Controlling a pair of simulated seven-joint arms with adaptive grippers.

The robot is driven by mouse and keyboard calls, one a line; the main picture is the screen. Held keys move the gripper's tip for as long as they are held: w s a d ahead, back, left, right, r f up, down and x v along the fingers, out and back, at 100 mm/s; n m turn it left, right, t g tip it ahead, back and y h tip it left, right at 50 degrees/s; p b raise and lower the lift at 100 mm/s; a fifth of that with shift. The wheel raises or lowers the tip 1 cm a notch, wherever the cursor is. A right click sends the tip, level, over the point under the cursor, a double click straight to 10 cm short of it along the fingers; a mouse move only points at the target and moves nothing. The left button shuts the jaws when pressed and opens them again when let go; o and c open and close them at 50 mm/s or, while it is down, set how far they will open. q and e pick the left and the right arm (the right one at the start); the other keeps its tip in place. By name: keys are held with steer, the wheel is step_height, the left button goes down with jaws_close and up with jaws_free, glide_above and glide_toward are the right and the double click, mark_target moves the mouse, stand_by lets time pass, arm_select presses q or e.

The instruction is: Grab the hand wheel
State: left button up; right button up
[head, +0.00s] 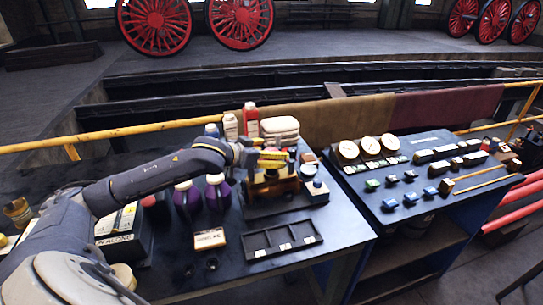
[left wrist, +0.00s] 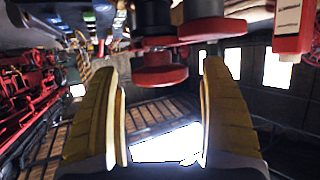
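My left gripper (head: 272,160) reaches in from the left over the bench, with its yellow fingers close above a brass-coloured fitting (head: 270,188). In the left wrist view its two fingers (left wrist: 165,115) stand wide apart with nothing held between them. A dark round part with a red rim (left wrist: 160,70) shows beyond the fingers, and a second red-rimmed one (left wrist: 212,28) is above and right. I cannot tell whether either is the hand wheel. No hand wheel can be made out clearly in the head view; the arm and fingers hide part of that area. My right gripper is not shown.
A black divided tray (head: 282,240) lies in front of the fitting. Purple bottles (head: 187,197) stand to its left, a red bottle (head: 250,119) behind. A second bench at right carries dial gauges (head: 348,150) and small blue blocks (head: 390,205). A yellow rail (head: 120,131) runs behind.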

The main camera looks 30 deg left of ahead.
arm_select(q)
steer(key=c, duration=1.6)
steer(key=shift+r, duration=0.15)
step_height(320, 180, up, 20)
steer(key=shift+f, duration=0.25)
